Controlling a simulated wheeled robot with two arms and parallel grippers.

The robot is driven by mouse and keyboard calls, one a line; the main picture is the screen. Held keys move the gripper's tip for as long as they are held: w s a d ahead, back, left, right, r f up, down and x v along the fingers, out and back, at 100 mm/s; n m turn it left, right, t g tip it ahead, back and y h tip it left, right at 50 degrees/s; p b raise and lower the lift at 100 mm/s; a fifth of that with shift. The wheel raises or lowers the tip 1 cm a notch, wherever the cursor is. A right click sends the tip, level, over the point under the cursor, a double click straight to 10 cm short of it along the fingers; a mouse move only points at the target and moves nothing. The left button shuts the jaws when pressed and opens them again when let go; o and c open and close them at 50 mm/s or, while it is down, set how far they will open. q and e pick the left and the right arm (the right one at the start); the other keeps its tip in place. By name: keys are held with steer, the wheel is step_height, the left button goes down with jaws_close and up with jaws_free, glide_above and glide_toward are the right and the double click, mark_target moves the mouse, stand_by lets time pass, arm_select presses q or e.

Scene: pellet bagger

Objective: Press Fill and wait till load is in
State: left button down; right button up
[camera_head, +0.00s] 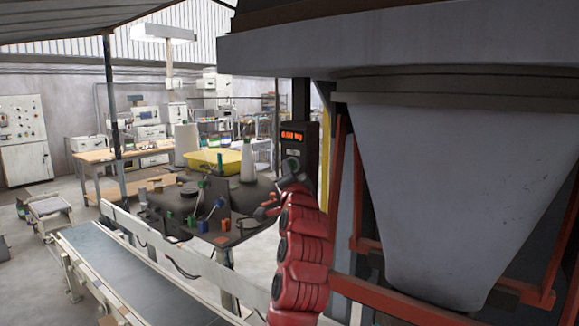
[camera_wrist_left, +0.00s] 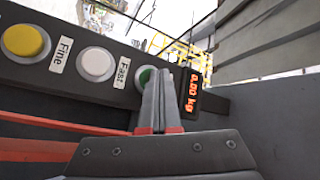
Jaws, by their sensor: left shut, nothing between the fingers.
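In the left wrist view a button panel shows a yellow button (camera_wrist_left: 22,40), a white button (camera_wrist_left: 95,63) and a green button (camera_wrist_left: 144,76). Labels beside them read "Fine" and "Fast"; a Fill label is not visible. My left gripper (camera_wrist_left: 163,76) is shut and empty, its fingertips in front of the green button and covering part of it. I cannot tell whether they touch it. An orange readout (camera_wrist_left: 191,97) just right of the fingers reads 0.00 kg. The readout box (camera_head: 293,134) also shows in the head view, above my left gripper (camera_head: 290,174). My right gripper is not in view.
A large grey hopper (camera_head: 450,190) with red frame bars (camera_head: 340,160) fills the right side. A conveyor (camera_head: 130,280) runs along the lower left. A cluttered dark table (camera_head: 245,195) with a yellow tray (camera_head: 222,160) stands behind.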

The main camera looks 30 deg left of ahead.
arm_select(q)
steer(key=shift+s, duration=0.65)
steer(key=s+b, duration=0.2)
steer(key=s, duration=0.4)
steer(key=shift+a, duration=0.25)
